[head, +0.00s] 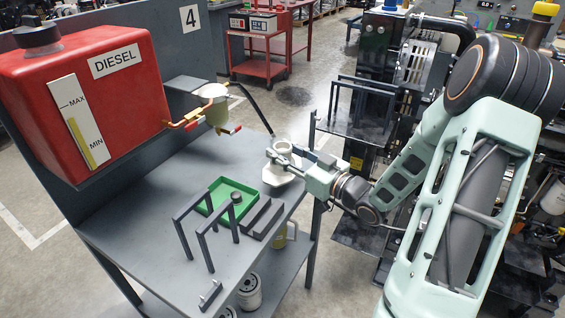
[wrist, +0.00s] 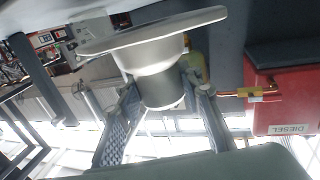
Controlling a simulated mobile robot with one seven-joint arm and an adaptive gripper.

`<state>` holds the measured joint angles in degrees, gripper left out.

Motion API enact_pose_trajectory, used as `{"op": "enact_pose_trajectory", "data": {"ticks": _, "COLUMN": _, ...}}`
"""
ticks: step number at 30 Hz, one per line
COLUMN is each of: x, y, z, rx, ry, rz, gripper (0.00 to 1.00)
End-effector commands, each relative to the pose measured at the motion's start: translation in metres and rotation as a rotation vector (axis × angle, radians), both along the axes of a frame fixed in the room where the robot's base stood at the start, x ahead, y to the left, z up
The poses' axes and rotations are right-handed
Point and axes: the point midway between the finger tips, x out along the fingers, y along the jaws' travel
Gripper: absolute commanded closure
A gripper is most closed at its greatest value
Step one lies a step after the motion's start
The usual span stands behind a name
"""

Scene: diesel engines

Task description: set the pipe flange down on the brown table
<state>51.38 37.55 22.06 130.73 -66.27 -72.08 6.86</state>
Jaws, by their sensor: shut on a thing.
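The pipe flange (head: 276,178) is pale grey, with a wide plate at the bottom and a round neck above it. My gripper (head: 281,157) is shut on its neck, at the right edge of the grey workbench (head: 165,190). I cannot tell whether the plate touches the bench. In the wrist view the flange (wrist: 155,58) sits between the two fingers of my gripper (wrist: 165,92), its plate seen edge-on and tilted. I see no clearly brown table; the bench looks grey.
A green tray (head: 226,190), dark upright frames and a black-knobbed post (head: 236,198) stand on the bench. A red DIESEL tank (head: 90,90) and a pale filter with copper pipe (head: 217,103) are behind. A red cart (head: 262,68) stands beyond. Bare bench lies left of the flange.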

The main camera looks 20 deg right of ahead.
Motion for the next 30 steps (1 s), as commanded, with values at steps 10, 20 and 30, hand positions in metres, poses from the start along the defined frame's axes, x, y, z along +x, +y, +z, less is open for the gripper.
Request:
{"op": "enact_pose_trajectory", "data": {"ticks": 10, "x": 0.004, "y": 0.000, "z": -0.035, "rx": 0.001, "ry": -0.002, "rz": 0.000, "gripper": 1.00}}
{"op": "enact_pose_trajectory", "data": {"ticks": 20, "x": 0.004, "y": 0.000, "z": -0.039, "rx": 0.000, "ry": -0.002, "rz": 0.000, "gripper": 1.00}}
{"op": "enact_pose_trajectory", "data": {"ticks": 30, "x": 0.004, "y": 0.000, "z": -0.038, "rx": 0.000, "ry": 0.000, "rz": 0.000, "gripper": 0.49}}
